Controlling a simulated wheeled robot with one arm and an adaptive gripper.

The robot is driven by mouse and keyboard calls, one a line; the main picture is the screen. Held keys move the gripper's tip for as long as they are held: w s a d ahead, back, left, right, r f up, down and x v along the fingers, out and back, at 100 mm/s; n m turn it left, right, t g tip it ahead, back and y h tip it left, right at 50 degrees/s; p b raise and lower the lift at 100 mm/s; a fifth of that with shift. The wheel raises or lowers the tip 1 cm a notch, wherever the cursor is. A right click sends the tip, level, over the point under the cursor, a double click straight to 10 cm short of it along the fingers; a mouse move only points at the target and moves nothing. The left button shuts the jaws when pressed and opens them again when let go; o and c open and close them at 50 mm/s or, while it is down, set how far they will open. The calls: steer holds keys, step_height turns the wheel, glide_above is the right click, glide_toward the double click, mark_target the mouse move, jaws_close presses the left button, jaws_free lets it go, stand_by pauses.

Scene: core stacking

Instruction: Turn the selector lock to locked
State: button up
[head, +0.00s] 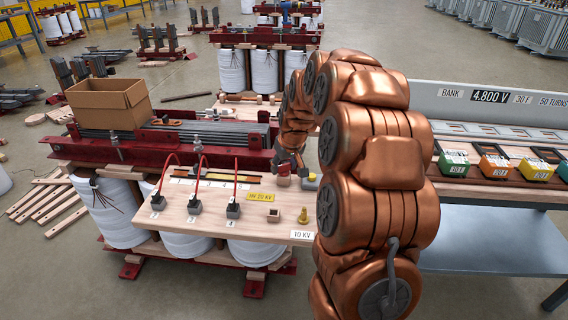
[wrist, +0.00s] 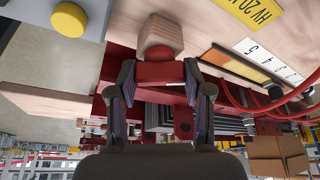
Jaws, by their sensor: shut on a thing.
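My gripper (head: 292,160) reaches down at the back right of the pale wooden board (head: 200,225) on the transformer. In the wrist view my gripper (wrist: 160,85) has both fingers against the sides of a small red piece (wrist: 158,73). A pale wooden block (wrist: 160,36) sits just beyond the red piece, toward the board. In the head view the red piece (head: 283,170) shows at the fingertips. I cannot tell which of these parts is the selector lock, or which position it is in.
A grey box with a yellow button (wrist: 70,19) is beside the gripper. A small wooden block (head: 275,214) and a yellow peg (head: 303,216) stand nearer the front. Red cables (head: 203,175) rise from black terminals on the left. A cardboard box (head: 109,101) stands behind.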

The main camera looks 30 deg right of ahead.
steer(key=m+h, duration=0.1)
steer(key=m, duration=0.2)
steer(key=m+g+h+p, duration=0.1)
steer(key=m, duration=0.2)
stand_by(0.7)
steer(key=o, duration=1.2)
steer(key=shift+c, duration=0.2)
steer(key=v, duration=1.2)
steer(key=shift+w, duration=0.15)
